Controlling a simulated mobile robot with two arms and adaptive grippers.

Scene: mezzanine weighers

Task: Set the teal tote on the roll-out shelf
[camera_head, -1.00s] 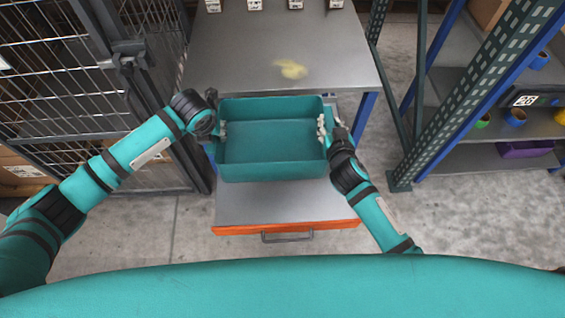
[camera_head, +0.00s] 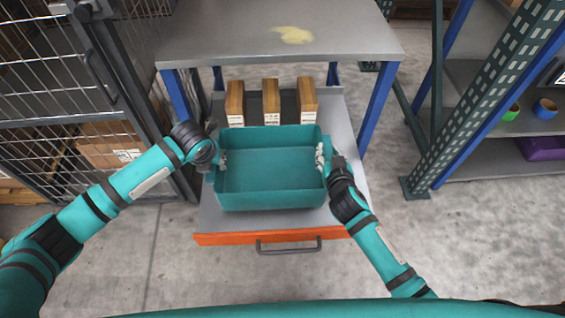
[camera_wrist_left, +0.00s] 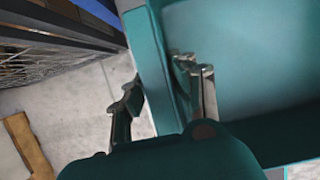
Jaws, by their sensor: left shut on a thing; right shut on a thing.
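The teal tote (camera_head: 270,197) is level and looks empty, held between my two grippers. My left gripper (camera_head: 217,160) is shut on its left wall, and my right gripper (camera_head: 326,164) is shut on its right wall. In the left wrist view the left gripper (camera_wrist_left: 160,95) has one finger outside and one inside the tote wall (camera_wrist_left: 146,65). The roll-out shelf (camera_head: 210,217) is pulled out under the table, with an orange front edge and a grey handle. The tote is over the shelf; I cannot tell whether it touches it.
Several upright brown boxes (camera_head: 271,102) stand at the back of the shelf, behind the tote. The grey tabletop (camera_head: 230,35) with a yellow smear overhangs them. A wire cage (camera_head: 60,90) is at left, and a rack post (camera_head: 480,95) at right.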

